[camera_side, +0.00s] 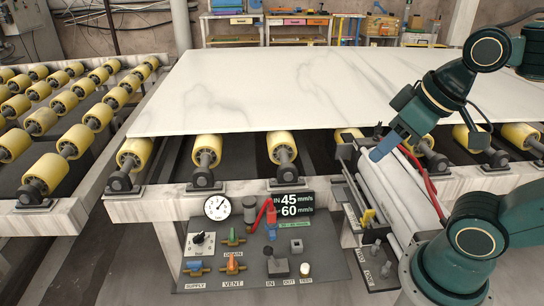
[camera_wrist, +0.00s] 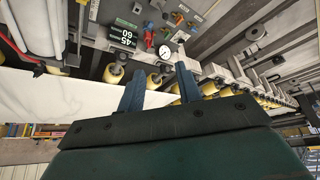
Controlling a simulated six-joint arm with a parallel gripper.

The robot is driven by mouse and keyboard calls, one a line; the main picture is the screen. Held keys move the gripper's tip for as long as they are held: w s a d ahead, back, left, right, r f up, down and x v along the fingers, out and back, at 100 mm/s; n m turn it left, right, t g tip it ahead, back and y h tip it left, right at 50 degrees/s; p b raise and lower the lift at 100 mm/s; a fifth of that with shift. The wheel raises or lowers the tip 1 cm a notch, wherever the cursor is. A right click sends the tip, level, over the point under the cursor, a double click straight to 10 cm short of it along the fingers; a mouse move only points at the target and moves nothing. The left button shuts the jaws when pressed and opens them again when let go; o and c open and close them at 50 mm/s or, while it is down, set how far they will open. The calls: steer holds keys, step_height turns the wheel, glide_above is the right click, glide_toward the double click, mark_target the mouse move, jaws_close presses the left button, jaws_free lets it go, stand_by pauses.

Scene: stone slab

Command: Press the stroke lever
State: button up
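The control panel (camera_side: 330,270) stands at the front of the roller table. A black block-shaped lever (camera_side: 278,266) sits on it above the IN and OUT labels; I take it for the stroke lever. A red handle (camera_side: 262,212) stands higher on the panel, by a grey cylinder, and may be another lever. My gripper (camera_side: 376,154) is up and to the right of the panel, well apart from it, over the white cylinder. In the wrist view my two blue fingers (camera_wrist: 160,84) stand apart with nothing between them. The panel shows upside down beyond them; its small controls are hard to tell apart.
A marble slab (camera_side: 270,90) lies on yellow rollers behind the panel.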

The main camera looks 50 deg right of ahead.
steer(key=shift+w, duration=0.1)
jaws_close()
steer(key=w+a+f+n+g, duration=0.2)
steer(key=w+f, duration=0.3)
steer(key=w, duration=0.6)
steer(key=w+a+f+n+g, duration=0.1)
steer(key=w+a+f+n, duration=0.3)
steer(key=w, duration=0.7)
steer(key=w+a+f+n+g, duration=0.1)
steer(key=w+f, duration=0.3)
steer(key=f, duration=0.9)
steer(key=w+f+n+g, duration=0.1)
steer(key=w+f+n, duration=0.1)
steer(key=f, duration=1.2)
steer(key=shift+w+a+f+g, duration=0.3)
steer(key=shift+w+a+g, duration=0.1)
steer(key=shift+w, duration=0.45)
